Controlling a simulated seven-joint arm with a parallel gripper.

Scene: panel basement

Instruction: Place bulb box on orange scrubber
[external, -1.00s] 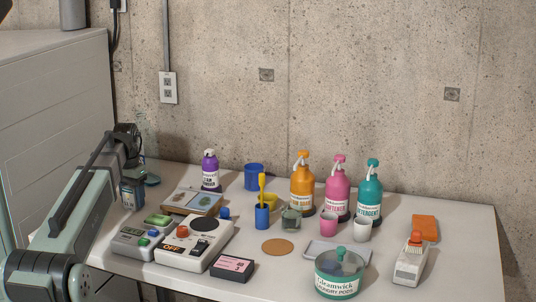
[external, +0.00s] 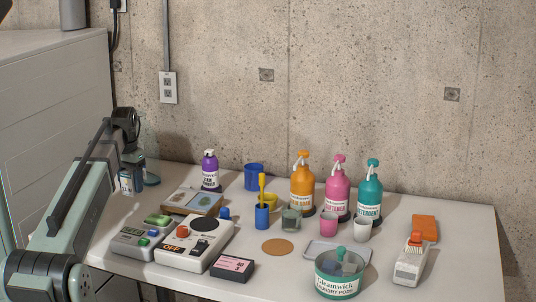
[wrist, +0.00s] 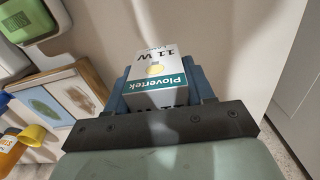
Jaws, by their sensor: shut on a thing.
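The bulb box (wrist: 158,75), white and teal with "Plovertek" and "11 W" printed on it, sits between the blue fingers of my gripper (wrist: 160,90) in the wrist view. My gripper is shut on it. In the external view my gripper (external: 131,182) is at the table's far left; the box is hard to make out there. A flat orange pad (external: 425,226), which looks like the orange scrubber, lies at the right of the table, far from my gripper. Its top shows bare.
A white device with an orange top (external: 409,262) stands just in front of the pad. Pump bottles (external: 303,188), cups (external: 328,222), a tray (external: 366,252) and a laundry pods tub (external: 340,276) fill the middle. A switch box (external: 194,242) is near my gripper.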

